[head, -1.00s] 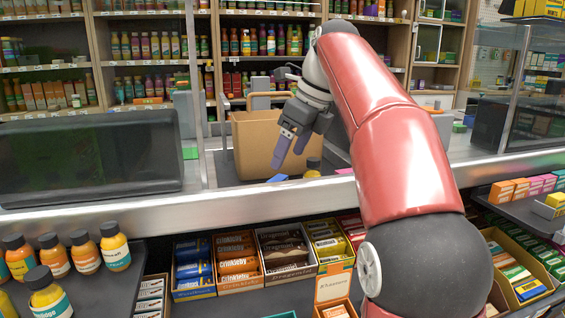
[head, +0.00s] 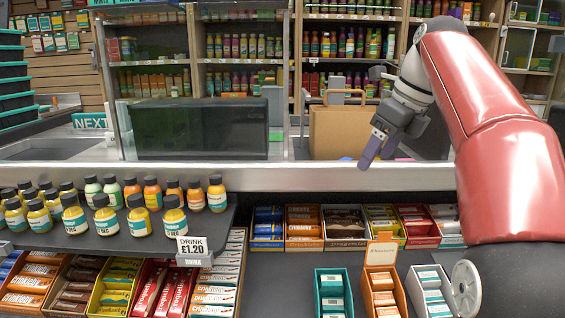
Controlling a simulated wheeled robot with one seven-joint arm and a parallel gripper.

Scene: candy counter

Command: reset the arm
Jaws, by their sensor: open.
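My gripper (head: 372,155) is in the right half of the head view, at the end of my raised red arm. It has purple fingers that point down and to the left, and it is open with nothing seen between the fingers. It hangs in front of a tan bag (head: 338,133) that stands behind the counter edge. The gap between the fingers is seen nearly edge-on.
The metal counter edge (head: 270,179) runs across the view below my gripper. A shelf of bottles (head: 137,215) is at the left, with a price sign (head: 193,245). Candy boxes (head: 344,223) line the lower shelf. A dark screen (head: 200,130) stands behind the counter.

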